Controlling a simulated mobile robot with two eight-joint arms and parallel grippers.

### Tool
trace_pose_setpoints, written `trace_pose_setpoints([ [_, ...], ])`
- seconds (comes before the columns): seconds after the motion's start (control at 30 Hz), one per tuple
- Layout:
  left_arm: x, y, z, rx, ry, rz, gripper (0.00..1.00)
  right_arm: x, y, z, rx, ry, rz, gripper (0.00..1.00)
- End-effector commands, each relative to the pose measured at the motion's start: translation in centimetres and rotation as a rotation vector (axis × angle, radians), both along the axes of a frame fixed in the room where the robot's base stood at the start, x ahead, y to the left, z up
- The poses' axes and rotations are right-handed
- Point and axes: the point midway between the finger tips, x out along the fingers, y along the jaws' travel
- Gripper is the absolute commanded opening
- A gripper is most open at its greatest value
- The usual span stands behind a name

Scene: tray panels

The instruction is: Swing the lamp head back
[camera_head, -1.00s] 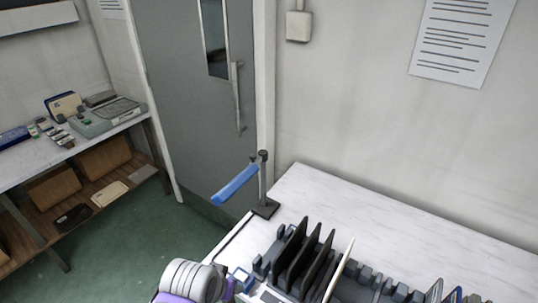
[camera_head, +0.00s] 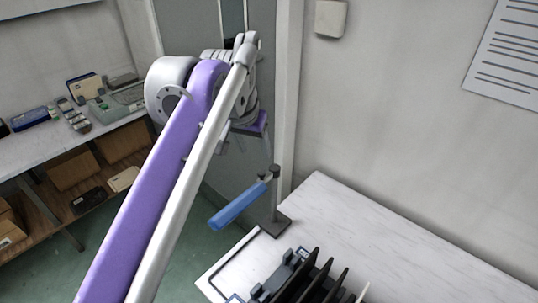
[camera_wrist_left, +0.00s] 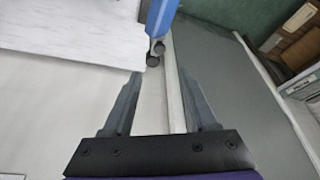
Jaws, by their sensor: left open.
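The lamp has a blue bar-shaped head (camera_head: 237,207), joined at the top of a short grey post (camera_head: 273,203) on a dark square base at the table corner. The head points left and towards the camera, out past the table edge. In the left wrist view the blue head (camera_wrist_left: 163,12) and the dark knobs at its pivot show at the top. My left gripper (camera_wrist_left: 160,73) is open and empty, with its fingers pointing towards the lamp pivot but apart from it. In the head view my arm mostly hides this gripper, above the post. My right gripper is not seen.
The white table (camera_head: 400,240) carries a rack with dark upright panels (camera_head: 310,280) near the front. A grey door (camera_head: 225,175) stands behind the lamp. A bench with boxes and devices (camera_head: 110,105) is at the left. The table's back part is clear.

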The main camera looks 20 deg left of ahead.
Motion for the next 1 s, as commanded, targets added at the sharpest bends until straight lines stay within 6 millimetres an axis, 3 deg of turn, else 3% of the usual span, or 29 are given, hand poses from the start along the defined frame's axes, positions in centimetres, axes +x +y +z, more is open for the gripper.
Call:
trace_pose_setpoints([
  [0.17,0.5,0.0,-1.4,0.000,0.001,0.000,0.59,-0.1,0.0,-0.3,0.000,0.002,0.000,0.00],
  [0.6,3.5,0.2,-8.5,0.000,0.000,0.000,0.59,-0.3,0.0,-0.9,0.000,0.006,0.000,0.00],
  [0.8,4.0,0.2,-9.9,0.000,0.000,0.000,0.59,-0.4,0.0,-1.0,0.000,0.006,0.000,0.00],
  [1.0,4.1,0.2,-10.0,0.000,0.000,0.000,0.59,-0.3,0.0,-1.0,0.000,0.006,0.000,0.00],
])
